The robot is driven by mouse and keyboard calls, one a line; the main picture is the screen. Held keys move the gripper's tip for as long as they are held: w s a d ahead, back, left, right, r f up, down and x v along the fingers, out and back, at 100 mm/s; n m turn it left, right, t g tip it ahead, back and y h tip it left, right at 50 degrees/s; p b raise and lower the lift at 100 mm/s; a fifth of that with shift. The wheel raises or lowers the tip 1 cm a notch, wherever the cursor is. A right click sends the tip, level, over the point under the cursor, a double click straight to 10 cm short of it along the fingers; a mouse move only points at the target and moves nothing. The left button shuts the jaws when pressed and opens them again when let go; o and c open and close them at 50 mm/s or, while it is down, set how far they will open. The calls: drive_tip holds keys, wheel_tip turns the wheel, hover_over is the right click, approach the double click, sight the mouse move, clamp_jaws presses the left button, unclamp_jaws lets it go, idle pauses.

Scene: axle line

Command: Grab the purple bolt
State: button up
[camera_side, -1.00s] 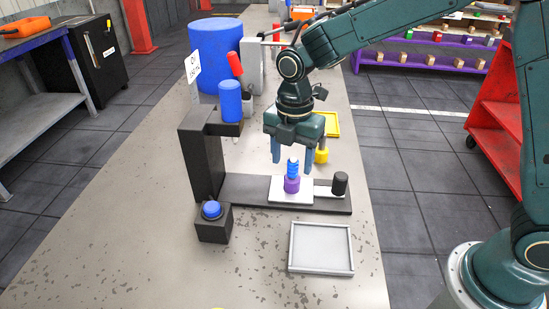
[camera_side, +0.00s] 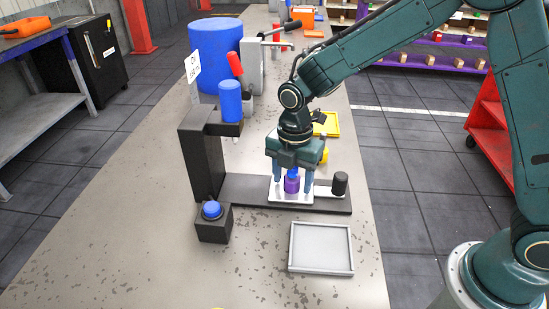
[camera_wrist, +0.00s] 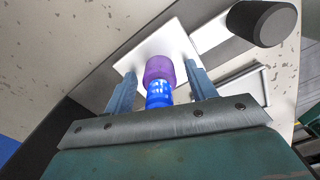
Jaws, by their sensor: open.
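The purple bolt (camera_side: 291,186) stands upright on a white plate (camera_side: 276,197) on the black base of a press-like fixture. A blue threaded part sits on top of it, partly hidden by my gripper in the side view. In the wrist view the purple bolt (camera_wrist: 159,70) and the blue part (camera_wrist: 160,94) lie between the fingers. My gripper (camera_side: 292,193) points down over the bolt, its open fingers on either side. In the wrist view my gripper (camera_wrist: 158,80) shows gaps between both fingers and the bolt.
A black knob (camera_side: 340,184) stands just right of the plate. The black fixture column (camera_side: 201,160) with a blue cylinder (camera_side: 230,101) rises at left. A yellow tray (camera_side: 327,125) lies behind.

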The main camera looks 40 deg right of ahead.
idle(0.3)
clamp_jaws()
drive_tip(key=shift+r, duration=0.2)
wheel_tip(320, 180, up, 20)
idle(0.8)
drive_tip(key=shift+f, duration=0.15)
idle(0.3)
